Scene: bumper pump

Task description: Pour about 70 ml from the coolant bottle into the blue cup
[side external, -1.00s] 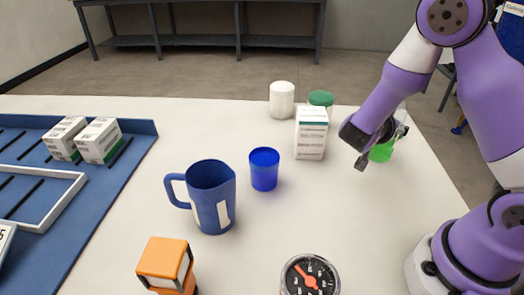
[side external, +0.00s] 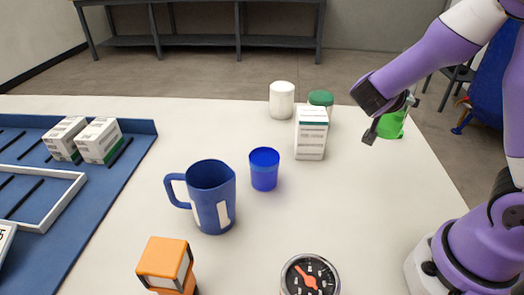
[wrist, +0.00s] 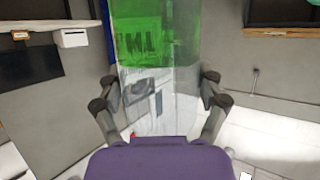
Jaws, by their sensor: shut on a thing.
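The coolant bottle (side external: 391,124) holds green liquid and shows at the right in the side view, partly hidden by my gripper. In the wrist view the clear bottle (wrist: 157,50) stands between the fingers, green in its upper part of the picture. My gripper (side external: 390,117) is shut on the bottle and holds it up above the right side of the table. The blue cup (side external: 264,170) stands upright near the middle of the table, to the left of and nearer than my gripper. Its inside is only partly visible.
A blue jug (side external: 212,198) stands left of the cup. A white carton (side external: 311,134), a white jar (side external: 282,100) and a green-lidded jar (side external: 321,99) stand between cup and gripper or behind. A gauge (side external: 310,278) and an orange block (side external: 166,263) are in front.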

